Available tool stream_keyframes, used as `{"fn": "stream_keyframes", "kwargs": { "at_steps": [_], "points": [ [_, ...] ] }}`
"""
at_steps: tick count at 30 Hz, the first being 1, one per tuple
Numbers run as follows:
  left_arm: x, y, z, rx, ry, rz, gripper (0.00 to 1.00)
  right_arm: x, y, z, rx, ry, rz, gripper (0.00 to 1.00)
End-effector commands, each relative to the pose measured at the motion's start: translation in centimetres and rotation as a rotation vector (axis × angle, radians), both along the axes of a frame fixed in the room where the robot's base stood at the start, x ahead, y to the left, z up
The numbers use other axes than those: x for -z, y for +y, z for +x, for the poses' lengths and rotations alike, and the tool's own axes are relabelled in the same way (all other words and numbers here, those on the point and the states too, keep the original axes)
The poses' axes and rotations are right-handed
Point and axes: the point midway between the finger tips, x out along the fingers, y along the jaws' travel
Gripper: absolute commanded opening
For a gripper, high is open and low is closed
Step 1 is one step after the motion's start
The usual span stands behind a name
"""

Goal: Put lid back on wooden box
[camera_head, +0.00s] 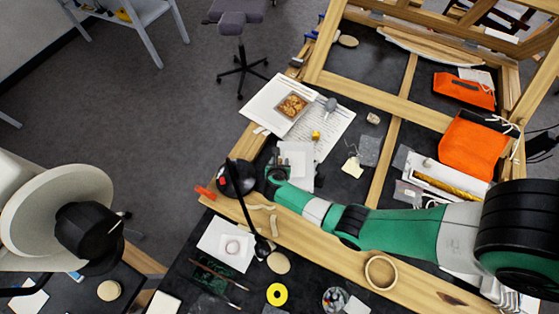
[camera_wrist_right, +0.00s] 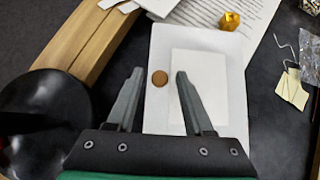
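A small square box (camera_head: 292,105) with a brown rim and golden-brown pieces inside stands open on white paper at the upper middle of the head view. My right gripper (camera_head: 292,158) is nearer the front, apart from this box. A pale square (camera_wrist_right: 199,85) lies on a white sheet below the right finger. I cannot tell which thing is the lid, or whether the fingers touch anything. My left gripper is not in view.
A black lamp head (camera_head: 236,178) stands close left of the right gripper. A yellow nugget (camera_head: 316,135) lies on a printed sheet (camera_head: 335,124) beyond it. A round wooden ring-shaped dish (camera_head: 381,271) sits on the front beam. Orange trays (camera_head: 472,143) lie at right.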

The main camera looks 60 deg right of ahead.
Motion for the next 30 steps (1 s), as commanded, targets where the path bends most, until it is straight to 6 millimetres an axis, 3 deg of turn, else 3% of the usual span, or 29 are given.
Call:
{"fn": "stream_keyframes", "kwargs": {
  "at_steps": [8, 13, 24, 30],
  "points": [
    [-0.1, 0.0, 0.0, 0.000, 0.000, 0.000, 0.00, -0.1, 0.0, 0.0, 0.000, 0.000, 0.000, 0.55],
    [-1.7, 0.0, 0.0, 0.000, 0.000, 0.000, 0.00, -1.9, 0.1, 0.0, 0.000, 0.000, 0.000, 0.55],
    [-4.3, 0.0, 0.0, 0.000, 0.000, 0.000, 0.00, -7.9, 6.0, -2.6, -0.004, -0.001, 0.000, 0.55],
    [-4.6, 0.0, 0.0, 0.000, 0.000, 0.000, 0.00, -9.5, 7.6, -3.4, -0.001, 0.001, 0.000, 0.55]
  ]
}}
